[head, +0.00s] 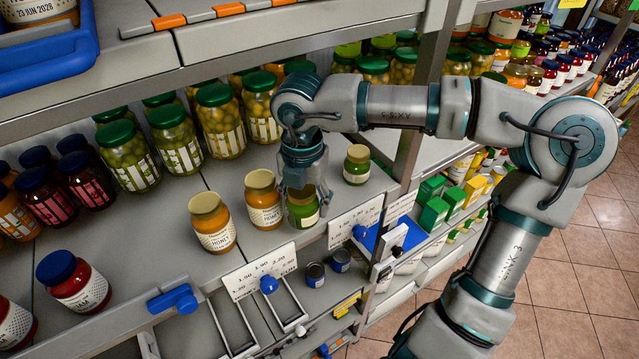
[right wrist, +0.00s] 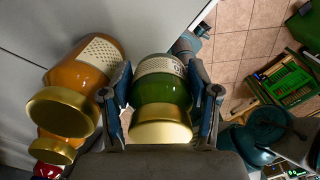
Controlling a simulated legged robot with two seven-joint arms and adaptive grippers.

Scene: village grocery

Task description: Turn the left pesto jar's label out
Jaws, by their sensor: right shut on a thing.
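The left pesto jar (head: 303,209) is green and stands upright near the front edge of the shelf. My right gripper (head: 304,190) comes down over it from above and is shut on it, hiding its top in the head view. Part of its pale label shows at the lower right of the jar in the head view. In the right wrist view the jar (right wrist: 160,95) with its gold lid sits between the two fingers, its label at the far side. The other pesto jar (head: 357,165) stands apart, behind and to the right, with a pale label showing. My left gripper is not in view.
Two honey jars (head: 263,200) (head: 212,222) stand close to the left of the held jar. Large olive jars (head: 220,122) line the back. A price strip (head: 260,272) runs along the shelf's front edge. Bare shelf lies behind the honey jars.

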